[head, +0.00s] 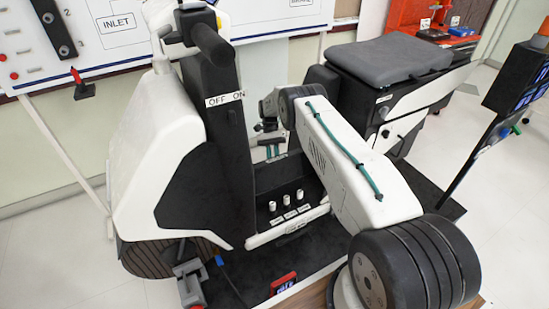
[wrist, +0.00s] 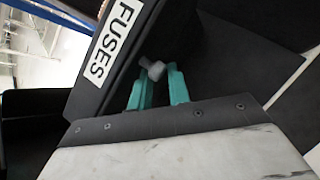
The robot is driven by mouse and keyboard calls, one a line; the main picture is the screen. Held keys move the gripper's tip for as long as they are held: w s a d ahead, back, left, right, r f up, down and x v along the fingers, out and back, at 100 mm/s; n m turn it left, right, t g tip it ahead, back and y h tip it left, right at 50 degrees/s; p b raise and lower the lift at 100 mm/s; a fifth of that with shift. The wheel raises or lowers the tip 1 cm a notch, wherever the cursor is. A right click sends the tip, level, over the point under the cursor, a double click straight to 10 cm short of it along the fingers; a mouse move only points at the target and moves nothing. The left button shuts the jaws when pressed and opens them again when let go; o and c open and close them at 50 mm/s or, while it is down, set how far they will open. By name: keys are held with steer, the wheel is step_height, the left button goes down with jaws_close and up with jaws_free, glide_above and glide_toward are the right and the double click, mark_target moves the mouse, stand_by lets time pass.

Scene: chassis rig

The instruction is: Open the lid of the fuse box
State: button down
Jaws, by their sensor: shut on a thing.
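The black fuse box (wrist: 95,88) carries a white "FUSES" label (wrist: 113,42) in the wrist view. A small grey knob (wrist: 153,68) stands beside the labelled face. My gripper (wrist: 157,80) has its teal fingers shut on this knob, one finger on each side. In the head view my gripper (head: 270,148) points down between the scooter's front column and its seat. The fuse box label and the knob cannot be made out there. Whether the lid is raised at all, I cannot tell.
The scooter's black front column (head: 212,110) with an "OFF ON" label stands close to the left of my gripper. The grey seat (head: 388,58) is to the right. Several white knobs (head: 285,200) sit on a dark panel below. A display stand (head: 520,85) is at far right.

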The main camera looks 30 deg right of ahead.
steer(key=c, duration=1.3)
jaws_free()
steer(key=shift+w+a+f, duration=0.1)
steer(key=shift+a+f, duration=0.5)
steer(key=shift+d, duration=0.3)
steer(key=shift+r, duration=0.25)
steer(key=s+r, duration=0.1)
steer(key=s, duration=0.4)
steer(key=s+a+r, duration=0.1)
steer(key=s+r, duration=0.1)
steer(key=s, duration=0.3)
steer(key=s+a+r, duration=0.1)
steer(key=s, duration=0.4)
steer(key=shift+s+a+r, duration=0.25)
steer(key=shift+s+r, duration=0.15)
